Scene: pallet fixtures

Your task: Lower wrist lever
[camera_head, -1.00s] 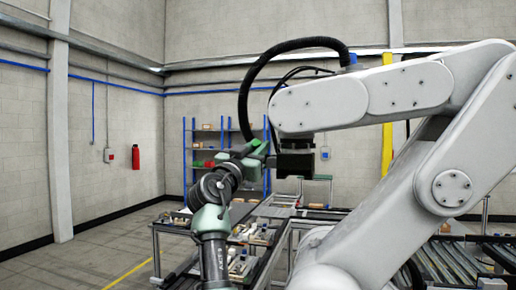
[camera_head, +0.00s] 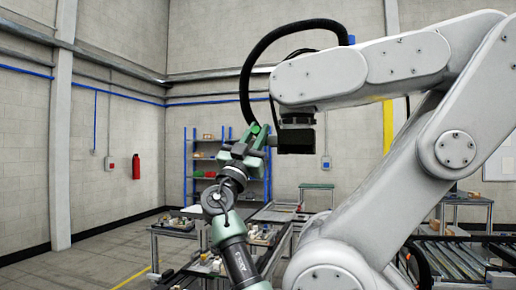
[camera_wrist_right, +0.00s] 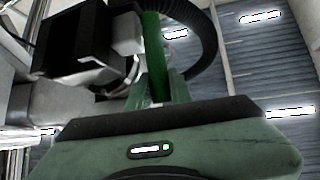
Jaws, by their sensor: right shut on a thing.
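A large white robot arm (camera_head: 370,70) reaches in from the right and ends in a dark wrist block (camera_head: 296,142). This block also shows at the upper left of the right wrist view (camera_wrist_right: 85,45). A green lever (camera_wrist_right: 152,55) stands beside the block there, by a pale grey piece. My right gripper (camera_head: 246,145), grey-green, is at the left side of the block, and its jaws are shut on the lever. In the right wrist view its fingers (camera_wrist_right: 165,92) are around the lever's near end; the exact contact is partly hidden. My left gripper is not in view.
A black hose (camera_head: 246,80) loops above my right gripper. Low tables with fixtures (camera_head: 262,236) stand below, and a conveyor (camera_head: 455,258) is at the lower right. Blue shelving (camera_head: 188,165) is behind. The floor at left is clear.

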